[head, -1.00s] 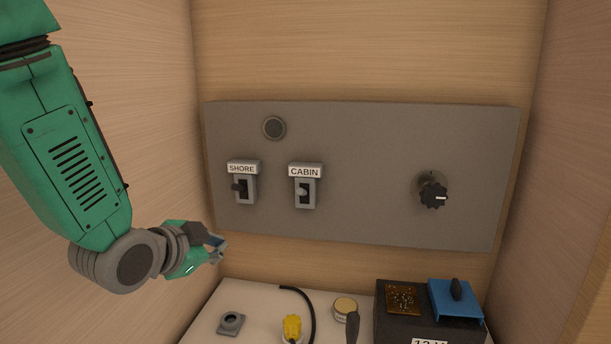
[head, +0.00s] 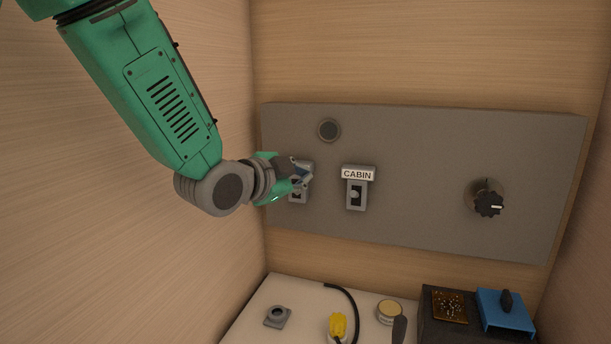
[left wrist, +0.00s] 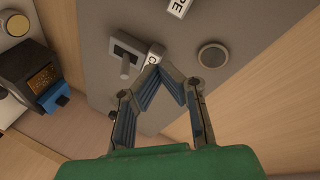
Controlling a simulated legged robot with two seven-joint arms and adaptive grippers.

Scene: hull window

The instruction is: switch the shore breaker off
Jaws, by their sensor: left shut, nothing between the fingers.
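The shore breaker (head: 298,197) is on the left of the grey panel in the head view. My left gripper (head: 305,176) is in front of it, covering its label and upper part; I cannot tell its lever position or whether the fingers touch it. The gripper is shut and empty; its fingertips meet in the left wrist view (left wrist: 164,76). There, the end of the shore label (left wrist: 179,7) shows at the top edge. The cabin breaker (head: 356,195) is right of the shore one; its lever also shows in the left wrist view (left wrist: 126,65). My right gripper is out of view.
A round button (head: 328,130) is above the breakers and a black rotary knob (head: 488,203) is at the panel's right. Below, a pale shelf holds a grey fitting (head: 278,316), a yellow plug (head: 338,326), a tin (head: 390,312) and a dark box (head: 450,328). A wooden wall is close on the left.

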